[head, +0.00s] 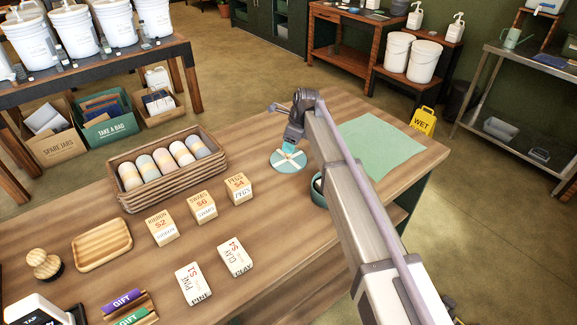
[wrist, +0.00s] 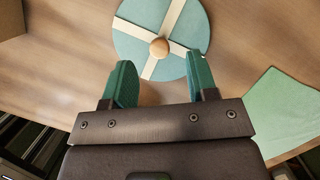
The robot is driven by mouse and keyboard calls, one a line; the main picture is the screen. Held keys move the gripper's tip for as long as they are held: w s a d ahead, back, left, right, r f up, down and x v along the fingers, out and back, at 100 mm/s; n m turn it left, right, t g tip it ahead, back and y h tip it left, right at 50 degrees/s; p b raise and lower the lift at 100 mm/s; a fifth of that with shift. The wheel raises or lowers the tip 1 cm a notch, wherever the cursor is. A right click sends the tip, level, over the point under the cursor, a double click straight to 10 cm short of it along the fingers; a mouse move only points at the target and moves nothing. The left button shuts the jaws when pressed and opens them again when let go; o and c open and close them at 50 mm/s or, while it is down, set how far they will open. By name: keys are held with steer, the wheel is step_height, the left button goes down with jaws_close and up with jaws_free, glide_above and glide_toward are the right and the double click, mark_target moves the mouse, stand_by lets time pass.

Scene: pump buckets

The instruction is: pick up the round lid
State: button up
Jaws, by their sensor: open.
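The round lid (head: 283,161) is teal with a cream cross and lies on the wooden counter. In the wrist view the lid (wrist: 185,28) shows at the top, with a round wooden knob (wrist: 159,48) at its centre. My gripper (wrist: 162,72) is open, its two teal fingers apart with nothing between them. The fingertips point toward the lid, with the knob just beyond and between them. In the head view my gripper (head: 287,148) is over the lid and hides part of it. I cannot tell the exact height gap.
A woven basket (head: 130,203) of several rolls stands left of the lid. A teal bowl (head: 318,186), partly hidden by my arm, is close on the right. A green mat (head: 378,147) lies beyond my arm. Small price blocks (head: 238,189) stand in front.

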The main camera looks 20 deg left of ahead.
mark_target(288, 156)
steer(key=b+x, duration=0.5)
steer(key=shift+d+f, duration=0.2)
steer(key=shift+f, duration=0.05)
steer(key=shift+s+r, duration=0.15)
steer(key=shift+r, duration=0.15)
steer(key=c, duration=1)
